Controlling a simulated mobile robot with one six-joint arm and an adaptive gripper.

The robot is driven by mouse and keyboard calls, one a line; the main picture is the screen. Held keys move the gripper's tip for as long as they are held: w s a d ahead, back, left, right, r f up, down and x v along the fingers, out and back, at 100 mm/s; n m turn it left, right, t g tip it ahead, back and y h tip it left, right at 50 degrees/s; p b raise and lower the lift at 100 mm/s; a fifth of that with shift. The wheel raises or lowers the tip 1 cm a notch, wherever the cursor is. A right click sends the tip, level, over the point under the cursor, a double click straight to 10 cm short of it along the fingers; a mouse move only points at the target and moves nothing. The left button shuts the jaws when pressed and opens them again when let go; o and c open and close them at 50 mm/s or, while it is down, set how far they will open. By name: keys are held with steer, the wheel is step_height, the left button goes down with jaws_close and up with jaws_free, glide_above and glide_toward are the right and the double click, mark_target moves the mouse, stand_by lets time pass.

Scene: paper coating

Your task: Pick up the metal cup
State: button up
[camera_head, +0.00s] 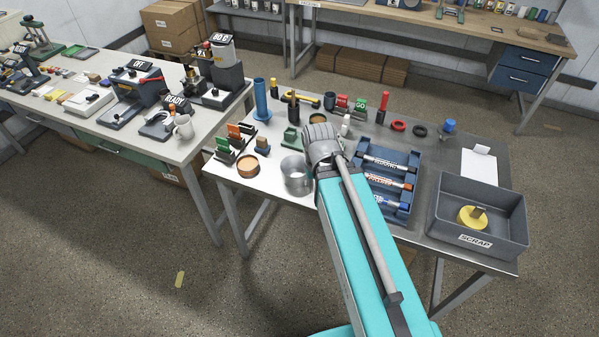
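The metal cup (296,186) is a shiny, open-topped cylinder. It stands upright near the front left of the middle metal table (262,190), just left of my turquoise arm. My arm reaches from the bottom right up over this table and ends in a grey joint just behind and to the right of the cup. The arm hides what lies under it, and I cannot make out my gripper's fingers. Nothing visible touches the cup.
A blue rack of labelled rollers (401,157) lies right of my arm, then a grey scrap bin (505,205) holding a yellow piece. An orange-topped round tin (248,166) and small stands (226,152) are left of the cup. A blue cylinder (261,100) stands behind.

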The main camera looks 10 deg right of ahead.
stand_by(0.5)
step_height(320, 180, down, 4)
steer(key=b, duration=0.3)
steer(key=shift+a+r+b, duration=0.1)
steer(key=shift+r+b, duration=0.1)
steer(key=shift+b, duration=0.1)
steer(key=shift+w, duration=0.1)
